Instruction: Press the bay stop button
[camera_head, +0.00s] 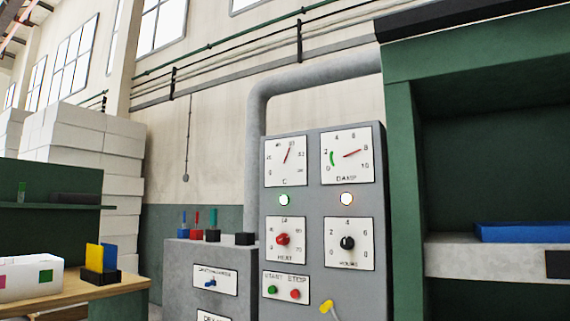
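A grey control cabinet (310,210) stands in the middle of the view. Low on its front is a small white plate with lettering that looks like START and STOP. A red button (295,294) sits at the right of this plate and a green button (272,289) at its left. I cannot tell whether this red button is the bay stop button. No button marked as bay stop can be read in this view. Neither of my grippers is in view.
The cabinet has two gauges, two lamps, a red knob (282,239), a black knob (347,242) and a yellow lever (328,308). A lower grey cabinet (178,270) stands left of it. A green press frame (405,200) stands right. A wooden table (75,296) is at lower left.

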